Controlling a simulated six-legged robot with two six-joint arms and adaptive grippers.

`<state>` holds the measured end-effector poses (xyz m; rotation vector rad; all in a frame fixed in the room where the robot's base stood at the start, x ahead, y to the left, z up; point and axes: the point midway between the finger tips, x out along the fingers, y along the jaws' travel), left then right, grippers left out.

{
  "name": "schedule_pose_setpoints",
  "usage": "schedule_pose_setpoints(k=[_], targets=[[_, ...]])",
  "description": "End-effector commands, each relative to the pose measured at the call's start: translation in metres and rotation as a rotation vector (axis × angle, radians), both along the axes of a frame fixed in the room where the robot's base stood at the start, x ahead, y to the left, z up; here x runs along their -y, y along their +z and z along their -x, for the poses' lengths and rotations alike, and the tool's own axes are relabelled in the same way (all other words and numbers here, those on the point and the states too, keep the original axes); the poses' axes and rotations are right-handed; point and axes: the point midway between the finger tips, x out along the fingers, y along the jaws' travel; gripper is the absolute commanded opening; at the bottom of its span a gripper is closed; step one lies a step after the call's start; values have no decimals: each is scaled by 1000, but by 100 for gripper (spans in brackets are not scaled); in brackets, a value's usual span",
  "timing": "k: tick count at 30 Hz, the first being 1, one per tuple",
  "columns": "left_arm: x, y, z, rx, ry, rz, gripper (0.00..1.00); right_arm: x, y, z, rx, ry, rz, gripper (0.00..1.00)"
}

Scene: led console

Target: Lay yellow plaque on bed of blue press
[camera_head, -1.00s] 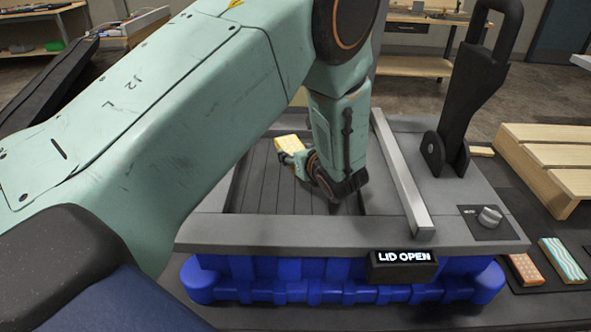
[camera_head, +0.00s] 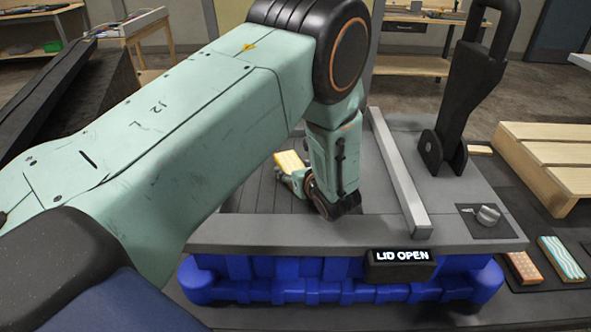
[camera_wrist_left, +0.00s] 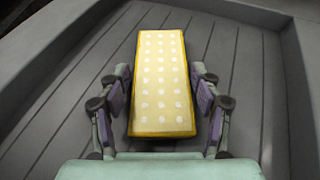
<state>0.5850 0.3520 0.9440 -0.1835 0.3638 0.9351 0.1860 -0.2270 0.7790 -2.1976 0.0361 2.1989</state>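The yellow plaque (camera_head: 290,161), a flat block with white dots, is over the dark slatted bed (camera_head: 262,190) of the blue press (camera_head: 330,272). In the left wrist view the plaque (camera_wrist_left: 162,85) appears flat against the slats, roughly in line with them. My left gripper (camera_head: 292,180) is low inside the bed, its fingers on both sides of the plaque. In the left wrist view the gripper (camera_wrist_left: 160,80) shows narrow gaps between its pads and the plaque's edges, so it looks open. My arm hides the bed's left part. My right gripper is out of view.
A sign (camera_head: 401,256) on the press front reads "LID OPEN". A metal bar (camera_head: 398,175), a black lever (camera_head: 468,95) and a knob (camera_head: 488,215) are on the press's right side. An orange plaque (camera_head: 523,268), a teal wavy plaque (camera_head: 562,258) and a wooden rack (camera_head: 550,150) are farther right.

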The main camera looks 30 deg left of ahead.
Motion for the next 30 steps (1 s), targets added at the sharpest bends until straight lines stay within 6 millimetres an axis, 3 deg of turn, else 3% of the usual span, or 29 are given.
schedule_pose_setpoints(k=[4,16,30], targets=[[0,0,0,0,0,0,79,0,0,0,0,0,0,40],[2,5,1,0,-1,0,79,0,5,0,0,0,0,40],[65,40,46,-2,-5,-4,79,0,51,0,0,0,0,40]])
